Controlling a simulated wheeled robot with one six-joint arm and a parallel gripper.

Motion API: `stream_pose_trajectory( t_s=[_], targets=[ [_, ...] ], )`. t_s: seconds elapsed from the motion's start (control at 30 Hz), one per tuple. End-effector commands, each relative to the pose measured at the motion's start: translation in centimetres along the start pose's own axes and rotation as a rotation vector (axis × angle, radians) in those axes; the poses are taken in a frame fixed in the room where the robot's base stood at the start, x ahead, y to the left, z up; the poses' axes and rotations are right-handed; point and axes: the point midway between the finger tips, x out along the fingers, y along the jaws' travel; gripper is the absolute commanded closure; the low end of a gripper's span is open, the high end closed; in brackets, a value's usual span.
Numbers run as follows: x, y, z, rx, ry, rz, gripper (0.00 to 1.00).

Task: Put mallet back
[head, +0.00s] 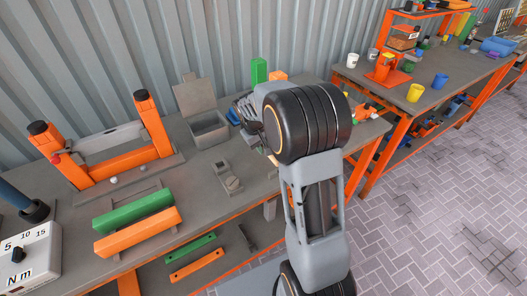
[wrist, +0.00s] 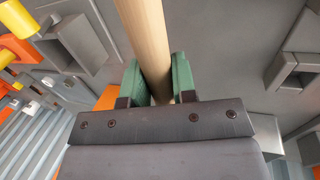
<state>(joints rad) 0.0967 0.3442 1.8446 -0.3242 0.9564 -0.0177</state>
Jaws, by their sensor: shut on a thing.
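In the wrist view the mallet's pale wooden handle (wrist: 146,32) runs up between the two green finger pads of my gripper (wrist: 160,78). The pads press on it from both sides, so my gripper is shut on the mallet. The handle leaves the top of the picture, and the mallet's head is not in view. The grey workbench top lies beyond the handle. In the head view my arm stands over the right part of the near workbench (head: 75,230) and hides the mallet and most of the gripper.
A grey open-lidded box (head: 208,130) stands at the bench's back. An orange-posted frame (head: 118,150) stands left. Green (head: 134,209) and orange bars (head: 137,232) lie in front. A torque tester (head: 30,255) sits at the left corner. A second bench (head: 425,95) holds cups at right.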

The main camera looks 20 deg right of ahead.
Motion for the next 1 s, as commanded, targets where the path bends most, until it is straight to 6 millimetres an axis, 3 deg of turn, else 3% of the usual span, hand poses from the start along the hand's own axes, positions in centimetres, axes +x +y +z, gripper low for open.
stream_pose_trajectory(
  t_s=[0.33,0.77,0.8,1.0],
  targets=[
    [3.3,-0.6,-0.5,0.0,0.001,0.001,1.0],
    [3.9,-0.8,-0.6,0.001,0.003,0.001,1.0],
    [3.8,-0.7,-0.5,0.0,0.001,0.0,0.71],
    [3.8,-0.7,-0.5,0.0,0.001,0.0,0.52]
  ],
)
